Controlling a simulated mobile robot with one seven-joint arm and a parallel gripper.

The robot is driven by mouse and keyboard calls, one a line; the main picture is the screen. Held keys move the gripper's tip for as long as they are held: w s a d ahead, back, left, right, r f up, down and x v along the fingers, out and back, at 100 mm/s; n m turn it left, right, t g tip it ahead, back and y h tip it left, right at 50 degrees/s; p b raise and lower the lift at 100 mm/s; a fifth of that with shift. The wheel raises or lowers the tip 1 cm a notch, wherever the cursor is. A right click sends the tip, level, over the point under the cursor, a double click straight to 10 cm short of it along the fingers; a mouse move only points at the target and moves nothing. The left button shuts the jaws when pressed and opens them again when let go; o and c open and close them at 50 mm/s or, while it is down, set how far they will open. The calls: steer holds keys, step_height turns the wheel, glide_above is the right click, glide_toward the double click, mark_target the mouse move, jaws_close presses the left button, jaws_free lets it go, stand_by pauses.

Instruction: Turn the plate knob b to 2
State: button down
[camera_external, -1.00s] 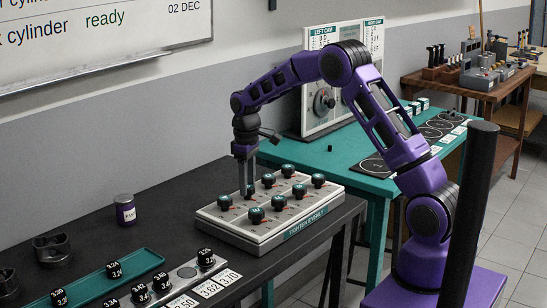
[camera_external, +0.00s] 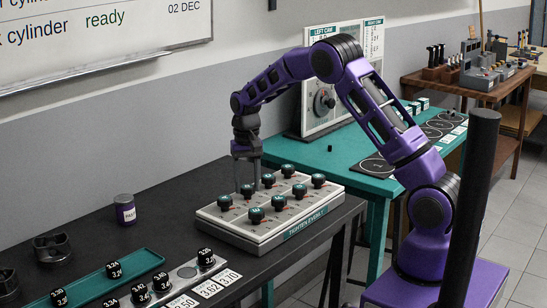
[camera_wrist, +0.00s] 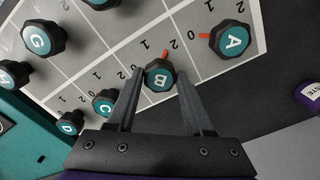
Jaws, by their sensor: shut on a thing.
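Plate knob b (camera_wrist: 159,75) is a black knob with a teal cap lettered B, on the light grey plate (camera_wrist: 120,22). In the wrist view it sits between the two fingers of my gripper (camera_wrist: 159,73), which is shut on it. Its red pointer points up in that picture, close to a printed 2; I cannot tell if it lines up exactly. In the external view my gripper (camera_external: 247,188) reaches straight down over the back row of knobs, with one finger on either side of knob b (camera_external: 247,190).
Knob A (camera_wrist: 231,39) and knob C (camera_wrist: 104,102) flank knob b. Several more knobs, including G (camera_wrist: 42,39), stand on the plate. A purple jar (camera_external: 125,210) and a teal tray (camera_external: 138,264) are on the dark bench to the left.

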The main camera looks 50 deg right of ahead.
mark_target(247, 186)
steer(key=shift+m, duration=1.1)
steer(key=shift+c, duration=1.5)
jaws_free()
step_height(247, 186, up, 18)
steer(key=shift+f, duration=0.25)
